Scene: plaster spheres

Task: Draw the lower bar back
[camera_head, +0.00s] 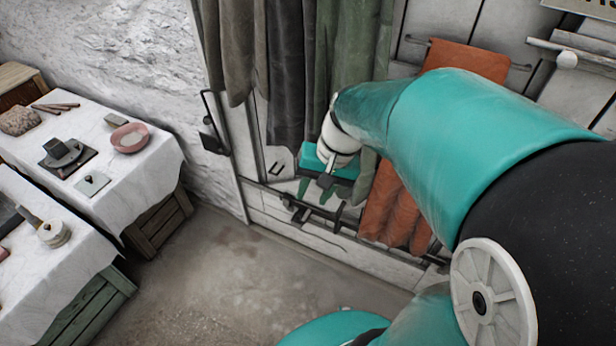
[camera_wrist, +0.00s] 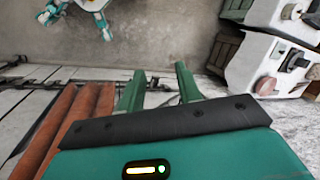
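The lower bar (camera_head: 345,222) is a dark metal bar low on the white plank door, with short dark brackets or handles on it. It also shows as a thin dark line in the wrist view (camera_wrist: 105,81). My gripper (camera_head: 318,194) points down just above the bar, close to the door. In the wrist view, its two green fingers (camera_wrist: 158,84) stand apart, so it is open. A dark piece shows between or behind the fingertips. I cannot tell whether they touch or straddle it.
An orange cloth (camera_head: 398,205) hangs on the door right of my gripper. Dark and green cloths (camera_head: 345,50) hang behind it. A round white knob (camera_head: 567,60) is at upper right. Cloth-covered tables (camera_head: 165,155) stand left. The floor (camera_head: 240,275) before the door is clear.

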